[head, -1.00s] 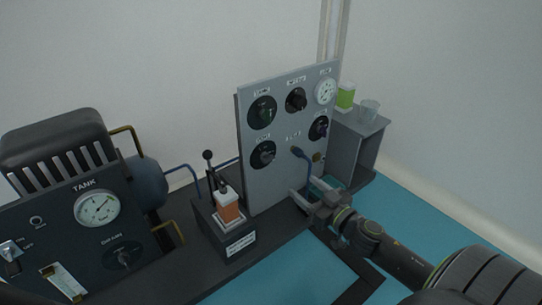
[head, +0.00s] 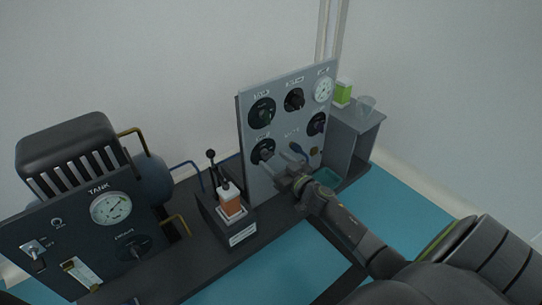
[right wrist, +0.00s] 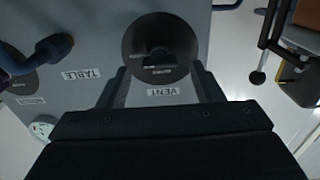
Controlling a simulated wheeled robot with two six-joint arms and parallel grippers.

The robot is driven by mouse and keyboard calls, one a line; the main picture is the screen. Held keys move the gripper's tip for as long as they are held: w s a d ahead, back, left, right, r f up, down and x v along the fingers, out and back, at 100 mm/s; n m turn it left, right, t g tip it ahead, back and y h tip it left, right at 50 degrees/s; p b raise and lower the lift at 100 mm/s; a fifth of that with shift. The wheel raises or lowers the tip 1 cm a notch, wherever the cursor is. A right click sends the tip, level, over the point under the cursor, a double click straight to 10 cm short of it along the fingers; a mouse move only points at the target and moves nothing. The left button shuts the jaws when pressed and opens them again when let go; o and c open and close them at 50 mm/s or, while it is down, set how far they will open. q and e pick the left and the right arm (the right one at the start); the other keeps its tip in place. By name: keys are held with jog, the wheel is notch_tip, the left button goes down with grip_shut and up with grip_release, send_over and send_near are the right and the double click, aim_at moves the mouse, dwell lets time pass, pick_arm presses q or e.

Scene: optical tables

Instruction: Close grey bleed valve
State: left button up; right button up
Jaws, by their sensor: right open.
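The grey panel (head: 283,92) carries several dark round dials with knobs. The lower-left dial (head: 262,150), labelled VENT in the right wrist view (right wrist: 160,45), has a dark grey knob; no other valve is marked as the bleed. My right gripper (head: 279,160) is open in front of this dial. In the right wrist view its two fingers (right wrist: 160,78) stand on either side of the VENT label, pointing at the dial's lower edge, with nothing between them. Contact with the knob cannot be made out. My left gripper is not in view.
A blue lever (head: 298,150) labelled TABLE is right of the gripper. An orange-and-white block (head: 230,203) with a black lever stands left. The tank unit (head: 75,235) is further left. A shelf (head: 355,135) at right holds a green-white box (head: 343,92) and a clear cup (head: 366,104).

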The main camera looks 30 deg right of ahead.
aim_at(268, 156)
jog(key=shift+w+a, duration=0.1)
jog(key=shift+w, duration=1.2)
jog(key=c, duration=1)
